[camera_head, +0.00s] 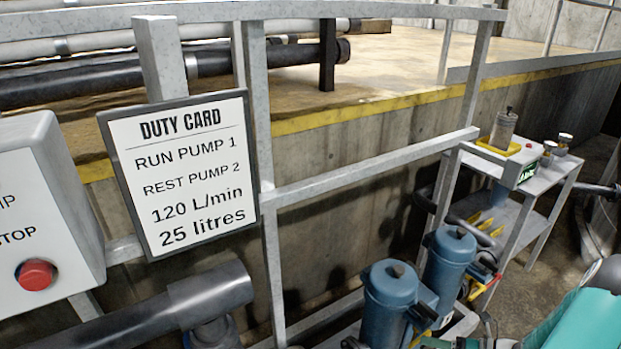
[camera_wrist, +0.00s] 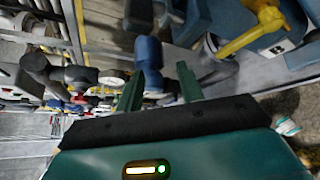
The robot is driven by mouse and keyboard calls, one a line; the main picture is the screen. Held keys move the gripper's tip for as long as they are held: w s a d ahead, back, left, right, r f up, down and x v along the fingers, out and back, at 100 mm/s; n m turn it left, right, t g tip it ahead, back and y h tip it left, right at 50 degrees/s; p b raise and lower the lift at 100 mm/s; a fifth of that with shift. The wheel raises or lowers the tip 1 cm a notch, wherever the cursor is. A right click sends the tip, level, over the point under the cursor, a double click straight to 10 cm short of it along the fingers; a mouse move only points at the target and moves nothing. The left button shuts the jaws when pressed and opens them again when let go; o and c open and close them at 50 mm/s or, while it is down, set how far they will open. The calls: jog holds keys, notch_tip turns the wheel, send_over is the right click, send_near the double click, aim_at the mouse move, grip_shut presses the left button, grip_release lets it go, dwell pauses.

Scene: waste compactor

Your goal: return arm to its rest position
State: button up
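My gripper (camera_wrist: 158,70) shows in the wrist view with its two green fingers well apart. I see nothing held between them. A blue rounded part shows beyond the gap, apparently in the background. A teal part of my own arm fills the lower right corner of the head view. The fingers cannot be made out in the head view.
Two blue pump bodies (camera_head: 390,295) (camera_head: 449,262) stand low in front of the arm. A metal railing (camera_head: 370,167) crosses the view, with a duty card (camera_head: 185,175) on it. A control box (camera_head: 45,215) is at left and a small cart (camera_head: 535,180) at right. A yellow valve handle (camera_wrist: 250,30) lies beyond my gripper.

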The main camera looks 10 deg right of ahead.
jog(key=a+r+n+g+h, duration=0.4)
jog(key=a+r+n+g, duration=0.4)
jog(key=a+r+n, duration=0.9)
jog(key=s+a+r+n+t+h, duration=0.2)
jog(key=r+n, duration=0.4)
jog(key=n, duration=0.4)
jog(key=s+a+r+n+t+h, duration=0.2)
jog(key=s+a+r+n+h, duration=0.3)
jog(key=n, duration=0.5)
notch_tip(320, 180, up, 2)
jog(key=shift+s+a+r, duration=0.1)
jog(key=shift+s+a, duration=0.35)
jog(key=shift+a, duration=0.2)
